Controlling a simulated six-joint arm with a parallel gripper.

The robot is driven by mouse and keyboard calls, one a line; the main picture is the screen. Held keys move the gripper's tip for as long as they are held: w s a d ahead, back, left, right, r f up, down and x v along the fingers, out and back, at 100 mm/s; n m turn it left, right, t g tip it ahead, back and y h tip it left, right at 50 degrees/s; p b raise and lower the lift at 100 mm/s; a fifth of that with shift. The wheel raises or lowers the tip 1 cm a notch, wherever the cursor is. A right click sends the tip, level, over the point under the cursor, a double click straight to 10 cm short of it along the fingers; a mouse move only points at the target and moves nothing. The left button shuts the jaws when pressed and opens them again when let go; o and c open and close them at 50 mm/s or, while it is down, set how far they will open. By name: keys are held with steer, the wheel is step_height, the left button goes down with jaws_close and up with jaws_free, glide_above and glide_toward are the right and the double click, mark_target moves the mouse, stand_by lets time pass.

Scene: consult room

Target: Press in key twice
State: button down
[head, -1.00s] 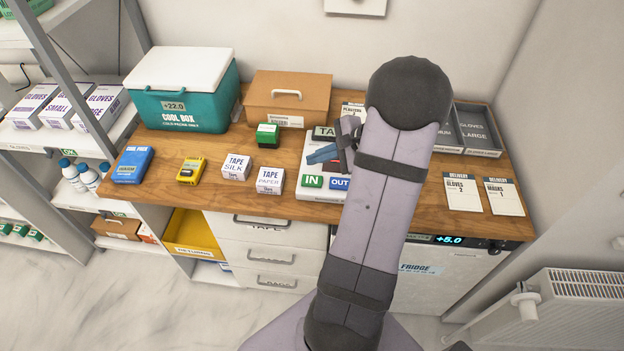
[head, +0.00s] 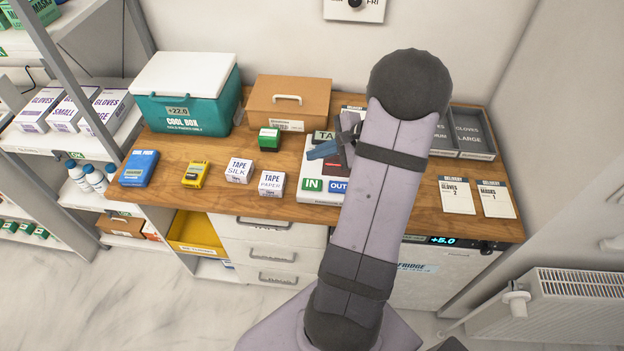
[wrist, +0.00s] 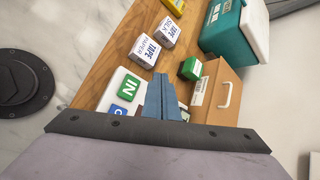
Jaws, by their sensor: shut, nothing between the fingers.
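The green IN key (head: 312,185) sits on a white keypad unit (head: 318,198) on the wooden counter, beside the blue OUT key (head: 338,186). The IN key also shows in the wrist view (wrist: 129,88). My gripper (head: 322,151) is shut and empty, with its blue fingers above the keypad's rear part, behind the IN key. In the wrist view my shut fingers (wrist: 160,92) point beside the IN key and are apart from it. My arm hides the right side of the keypad and part of its display.
Two tape boxes (head: 239,170) and a yellow device (head: 195,174) stand left of the keypad. A small green box (head: 269,139), a brown box (head: 288,101) and a teal cool box (head: 186,93) stand behind. Delivery cards (head: 456,196) lie to the right.

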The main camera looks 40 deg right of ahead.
mark_target(316, 185)
steer(key=shift+f, duration=0.15)
step_height(316, 185, down, 9)
steer(key=b, duration=0.7)
steer(key=shift+f+b, duration=0.8)
steer(key=shift+b, duration=0.15)
stand_by(3.0)
steer(key=shift+r, duration=0.15)
stand_by(0.3)
steer(key=shift+r+p, duration=0.7)
steer(key=shift+r, duration=0.15)
steer(key=shift+r, duration=0.1)
steer(key=shift+r+p, duration=1.8)
steer(key=shift+r, duration=0.6)
